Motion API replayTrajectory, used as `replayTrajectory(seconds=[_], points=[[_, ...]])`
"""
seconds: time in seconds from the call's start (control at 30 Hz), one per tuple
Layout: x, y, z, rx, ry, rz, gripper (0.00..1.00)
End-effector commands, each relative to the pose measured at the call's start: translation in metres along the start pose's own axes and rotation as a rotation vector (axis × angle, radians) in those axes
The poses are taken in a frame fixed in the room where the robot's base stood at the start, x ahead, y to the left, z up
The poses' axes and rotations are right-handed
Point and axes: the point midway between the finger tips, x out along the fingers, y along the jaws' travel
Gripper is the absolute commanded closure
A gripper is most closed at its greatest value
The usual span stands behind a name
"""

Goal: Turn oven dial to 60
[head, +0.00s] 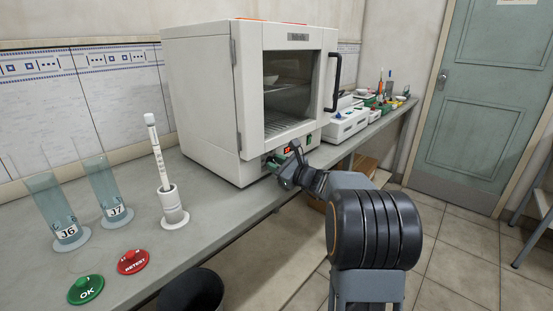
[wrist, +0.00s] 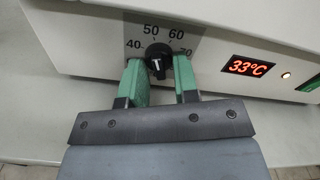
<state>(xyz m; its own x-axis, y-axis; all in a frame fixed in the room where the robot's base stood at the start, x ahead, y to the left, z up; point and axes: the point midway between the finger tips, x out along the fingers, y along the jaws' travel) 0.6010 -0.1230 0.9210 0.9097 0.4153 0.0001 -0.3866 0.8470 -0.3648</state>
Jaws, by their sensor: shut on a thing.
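The oven (head: 195,90) is a large white box on the bench. Its black dial (wrist: 158,53) shows in the wrist view on the front panel, with 40, 50, 60 and 70 printed around its upper side. A pale mark shows on the knob's face, but I cannot tell for sure which number it points to. My gripper (wrist: 159,66) has its green fingers on either side of the dial and is shut on it. In the head view my gripper (head: 285,161) is at the oven's lower front, and it hides the dial.
A red display (wrist: 247,66) reads 33°C, with a small light and a green switch (wrist: 310,83) to its right. The oven door handle (head: 333,82) sticks out above.

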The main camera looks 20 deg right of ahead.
Motion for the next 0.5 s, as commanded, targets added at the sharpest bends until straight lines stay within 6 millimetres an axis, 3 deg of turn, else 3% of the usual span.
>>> replayTrajectory(seconds=[0.5], points=[[0.0000, 0.0013, 0.0037, 0.480, 0.003, 0.000, 0.95]])
